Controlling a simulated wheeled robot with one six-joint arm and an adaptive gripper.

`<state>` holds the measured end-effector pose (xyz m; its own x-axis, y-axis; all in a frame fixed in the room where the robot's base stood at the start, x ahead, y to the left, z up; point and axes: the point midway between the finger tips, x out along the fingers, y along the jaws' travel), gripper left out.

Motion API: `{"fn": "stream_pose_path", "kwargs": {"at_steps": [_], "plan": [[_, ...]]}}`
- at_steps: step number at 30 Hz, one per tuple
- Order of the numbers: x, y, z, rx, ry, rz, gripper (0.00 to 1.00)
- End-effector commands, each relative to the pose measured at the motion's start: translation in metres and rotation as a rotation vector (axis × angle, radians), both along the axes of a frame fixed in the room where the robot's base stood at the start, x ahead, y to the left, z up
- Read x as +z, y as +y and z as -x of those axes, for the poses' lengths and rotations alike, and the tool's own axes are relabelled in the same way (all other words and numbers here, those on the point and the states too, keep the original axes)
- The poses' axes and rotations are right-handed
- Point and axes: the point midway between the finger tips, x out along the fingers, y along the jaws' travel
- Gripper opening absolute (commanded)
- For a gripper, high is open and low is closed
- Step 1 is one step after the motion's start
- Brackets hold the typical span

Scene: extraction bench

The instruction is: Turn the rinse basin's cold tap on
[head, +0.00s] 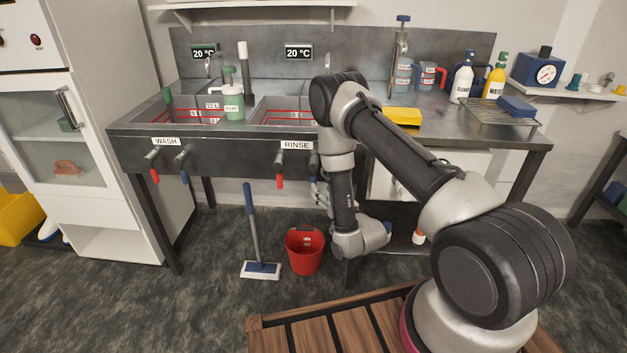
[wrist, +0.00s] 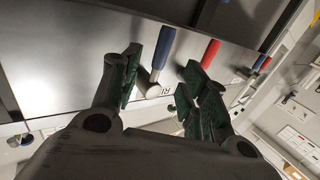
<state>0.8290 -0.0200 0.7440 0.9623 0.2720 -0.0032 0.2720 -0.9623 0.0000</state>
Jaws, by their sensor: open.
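Contact cannot be told. In the head view my gripper (head: 321,194) is partly hidden by my arm.
The wash basin (head: 178,115) at left has its own red tap (head: 155,176) and blue tap (head: 184,177). A red bucket (head: 304,251) and a mop (head: 255,235) stand on the floor below.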

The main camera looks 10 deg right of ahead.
Motion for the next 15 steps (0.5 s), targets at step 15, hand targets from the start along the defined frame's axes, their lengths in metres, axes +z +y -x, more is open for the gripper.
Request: {"fn": "stream_pose_path", "kwargs": {"at_steps": [15], "plan": [[0.001,0.019,-0.068,0.000,-0.005,-0.001,0.44]]}}
